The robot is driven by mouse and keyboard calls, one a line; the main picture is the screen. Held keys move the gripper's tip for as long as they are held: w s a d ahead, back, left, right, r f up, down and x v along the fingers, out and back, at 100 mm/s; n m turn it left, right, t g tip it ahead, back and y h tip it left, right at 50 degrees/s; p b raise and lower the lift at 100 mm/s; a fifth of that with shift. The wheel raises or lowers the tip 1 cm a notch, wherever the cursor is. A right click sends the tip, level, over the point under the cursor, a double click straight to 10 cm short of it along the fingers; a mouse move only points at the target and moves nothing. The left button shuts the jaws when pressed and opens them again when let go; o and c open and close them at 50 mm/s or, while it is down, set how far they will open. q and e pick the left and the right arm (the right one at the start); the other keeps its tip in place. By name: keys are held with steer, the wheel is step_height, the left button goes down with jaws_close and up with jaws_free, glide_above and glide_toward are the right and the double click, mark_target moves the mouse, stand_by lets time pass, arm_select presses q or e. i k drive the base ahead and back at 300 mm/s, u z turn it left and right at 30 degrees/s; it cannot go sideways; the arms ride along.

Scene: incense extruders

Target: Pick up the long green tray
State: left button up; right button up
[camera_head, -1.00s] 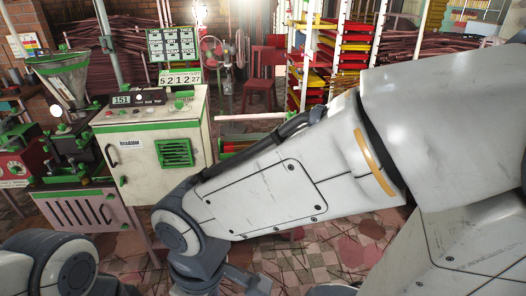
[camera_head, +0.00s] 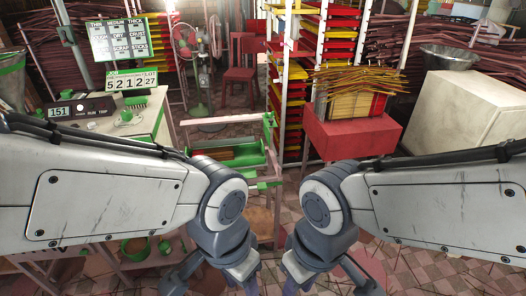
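A long green tray (camera_head: 246,160) sits on a light frame beyond my arms, left of the picture's middle. Brownish sticks (camera_head: 228,153) appear to lie in it, and my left arm hides part of its near side. My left gripper (camera_head: 246,284) hangs below its wrist at the bottom edge, nearer to me than the tray and apart from it. My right gripper (camera_head: 291,284) hangs just right of it, also at the bottom edge. Both sets of fingers are largely cut off, so I cannot tell whether they are open or shut.
A pale machine (camera_head: 150,118) with a 151 display stands at left. A red block (camera_head: 350,134) carries bundled sticks at right, before a rack of red and yellow trays (camera_head: 290,75). A white cabinet (camera_head: 462,112) stands far right. Tiled floor shows between.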

mark_target(248, 153)
steer(key=z, duration=0.15)
steer(key=i, duration=0.65)
steer(key=u, duration=0.7)
steer(key=i, duration=0.75)
steer(key=u, duration=0.95)
